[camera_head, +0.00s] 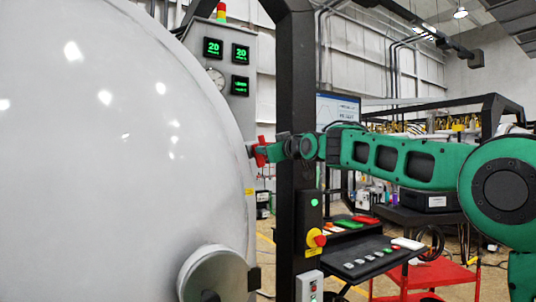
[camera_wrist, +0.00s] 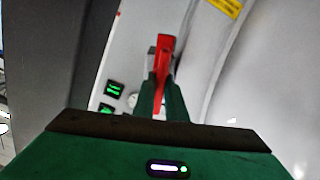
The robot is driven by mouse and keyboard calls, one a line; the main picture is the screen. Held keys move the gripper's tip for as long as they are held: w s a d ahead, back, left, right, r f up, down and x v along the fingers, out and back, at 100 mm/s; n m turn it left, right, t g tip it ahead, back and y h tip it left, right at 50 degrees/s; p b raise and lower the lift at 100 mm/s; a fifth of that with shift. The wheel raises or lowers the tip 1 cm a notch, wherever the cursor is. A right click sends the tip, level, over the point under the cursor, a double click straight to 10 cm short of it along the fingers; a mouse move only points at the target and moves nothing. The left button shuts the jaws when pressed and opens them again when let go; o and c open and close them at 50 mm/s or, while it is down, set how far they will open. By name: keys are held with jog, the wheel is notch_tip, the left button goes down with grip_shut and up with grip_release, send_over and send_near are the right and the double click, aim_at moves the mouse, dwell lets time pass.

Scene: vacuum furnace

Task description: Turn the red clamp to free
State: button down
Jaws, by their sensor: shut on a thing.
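The red clamp (camera_head: 261,151) sits at the right edge of the large white furnace door, at the seam with the dark frame post. In the wrist view the red clamp (camera_wrist: 164,65) stands lengthwise between my gripper's fingers. My gripper (camera_wrist: 162,95) is shut on it, with one green finger on each side. In the head view my gripper (camera_head: 272,151) reaches in from the right at the clamp. The clamp's base is partly hidden behind the fingers.
The white domed furnace door (camera_head: 110,150) fills the left. A dark post (camera_head: 297,90) stands close by my wrist. A control box with a red knob (camera_head: 316,238) is mounted low on the post. A sloped button console (camera_head: 365,255) and red cart (camera_head: 440,275) are at lower right.

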jog(key=shift+w+d+f, duration=0.25)
jog(key=shift+f, duration=0.1)
jog(key=c, duration=1.8)
grip_release()
jog(key=shift+w+f, duration=0.1)
jog(key=shift+w, duration=0.05)
jog(key=shift+s+a+r, duration=0.1)
jog(key=shift+s+r, duration=0.1)
jog(key=shift+r, duration=0.05)
jog(key=v, duration=1)
jog(key=shift+s+d, duration=0.25)
